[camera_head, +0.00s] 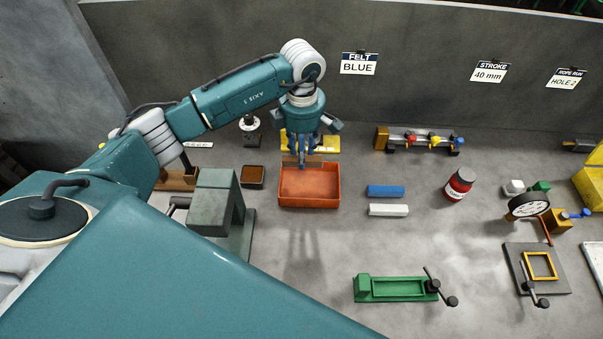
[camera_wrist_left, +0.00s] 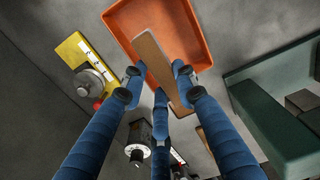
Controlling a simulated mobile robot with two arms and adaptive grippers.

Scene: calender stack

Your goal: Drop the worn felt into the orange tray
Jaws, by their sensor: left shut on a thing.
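My left gripper (camera_head: 303,160) points down at the back edge of the orange tray (camera_head: 310,188). In the left wrist view, the blue fingers of the left gripper (camera_wrist_left: 158,82) are shut on a flat brown strip, which looks like the worn felt (camera_wrist_left: 158,62). The felt is held above the orange tray (camera_wrist_left: 197,35) and overlaps it in that view; its near end extends back between the fingers. In the head view the felt is mostly hidden by the fingers. The tray looks empty. My right gripper is not in view.
A blue bar (camera_head: 386,191) and a white bar (camera_head: 388,210) lie right of the tray. A yellow plate (camera_head: 327,143) lies behind it. A green-grey block (camera_head: 215,205) stands to its left. A green fixture (camera_head: 395,289) is in front. A wall sign (camera_head: 359,64) reads "FELT BLUE".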

